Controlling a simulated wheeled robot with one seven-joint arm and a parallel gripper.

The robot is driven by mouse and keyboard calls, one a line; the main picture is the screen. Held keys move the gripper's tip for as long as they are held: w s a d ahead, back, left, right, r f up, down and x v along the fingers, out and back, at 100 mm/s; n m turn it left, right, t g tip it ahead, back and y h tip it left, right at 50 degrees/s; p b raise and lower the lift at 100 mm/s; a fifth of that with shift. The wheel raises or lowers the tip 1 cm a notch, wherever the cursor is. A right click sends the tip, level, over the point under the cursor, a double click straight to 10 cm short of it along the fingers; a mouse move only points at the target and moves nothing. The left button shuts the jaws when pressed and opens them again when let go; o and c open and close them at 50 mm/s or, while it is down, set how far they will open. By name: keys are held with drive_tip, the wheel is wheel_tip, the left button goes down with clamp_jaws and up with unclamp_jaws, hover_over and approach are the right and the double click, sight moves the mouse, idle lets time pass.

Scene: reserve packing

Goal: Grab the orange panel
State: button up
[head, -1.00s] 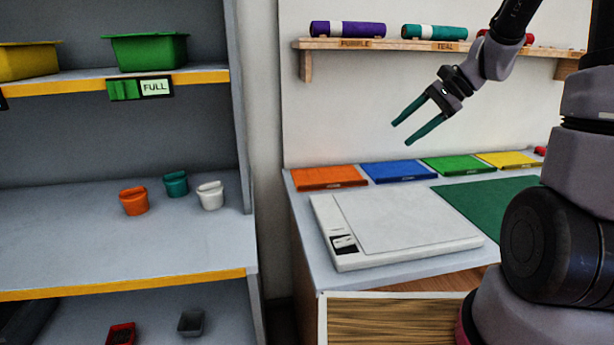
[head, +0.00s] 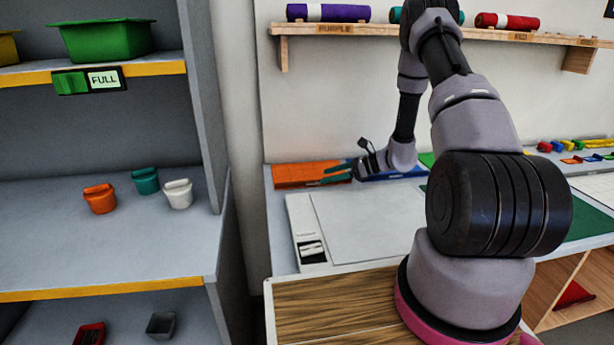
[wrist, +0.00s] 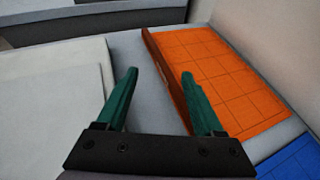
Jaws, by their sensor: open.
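My gripper (head: 337,174) is low at the panel's right end in the head view. In the wrist view my open gripper (wrist: 160,73) holds nothing.
A blue panel (head: 408,173) lies to the right, partly hidden by my arm. A white flat board (head: 360,225) lies in front. A shelf with rolls (head: 330,13) hangs above. The grey rack (head: 200,100) stands at the left.

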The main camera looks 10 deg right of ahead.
sight(310, 182)
drive_tip(key=x, duration=0.7)
drive_tip(key=shift+w+a+f, duration=0.2)
drive_tip(key=shift+f, duration=0.1)
clamp_jaws()
